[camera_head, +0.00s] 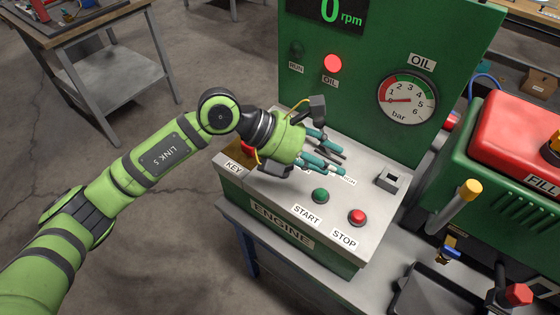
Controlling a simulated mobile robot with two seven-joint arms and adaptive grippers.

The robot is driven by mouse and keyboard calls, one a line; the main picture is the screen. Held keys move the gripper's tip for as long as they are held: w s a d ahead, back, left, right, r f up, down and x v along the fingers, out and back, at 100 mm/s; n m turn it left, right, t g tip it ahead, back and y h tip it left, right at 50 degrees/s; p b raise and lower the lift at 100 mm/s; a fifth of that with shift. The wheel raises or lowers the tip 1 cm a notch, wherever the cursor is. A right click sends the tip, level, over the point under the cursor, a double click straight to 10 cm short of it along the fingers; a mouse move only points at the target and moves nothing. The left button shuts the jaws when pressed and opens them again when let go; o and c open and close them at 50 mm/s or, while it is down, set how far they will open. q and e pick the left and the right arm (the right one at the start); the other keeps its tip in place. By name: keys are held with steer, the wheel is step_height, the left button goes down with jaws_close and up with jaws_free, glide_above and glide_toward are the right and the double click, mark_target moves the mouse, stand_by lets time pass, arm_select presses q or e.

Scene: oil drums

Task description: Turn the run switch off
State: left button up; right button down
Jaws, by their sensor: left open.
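My left gripper (338,161) is open over the back middle of the grey-topped engine control box (262,232), its teal fingers pointing right. A small label (349,181), too small to read surely, lies just beside the fingertips. No switch lever shows clearly there; the gripper hides part of the panel. A grey square block with a dark recess (390,178) sits at the right of the panel, apart from the fingers; I cannot tell if it is the run switch. My right gripper is not in view.
A green START button (320,196) and a red STOP button (357,216) sit in front of the fingers. Behind stands a green panel with a lit red OIL lamp (333,63), a dark lamp (297,49) and an oil gauge (407,98). The display (328,13) reads 0 rpm.

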arm_select(q)
steer(key=w+a+f+t+y, duration=0.1)
steer(key=w+a+f+y, duration=0.1)
steer(key=w+a+y, duration=0.3)
steer(key=w+a+f+t+y, duration=0.1)
steer(key=a+f+y, duration=0.1)
steer(key=a, duration=0.4)
steer(key=shift+m, duration=0.3)
steer(key=p+x, duration=0.2)
steer(key=x, duration=0.4)
steer(key=shift+w+a+f, duration=0.1)
steer(key=shift+w, duration=0.1)
steer(key=shift+f, duration=0.4)
jaws_close()
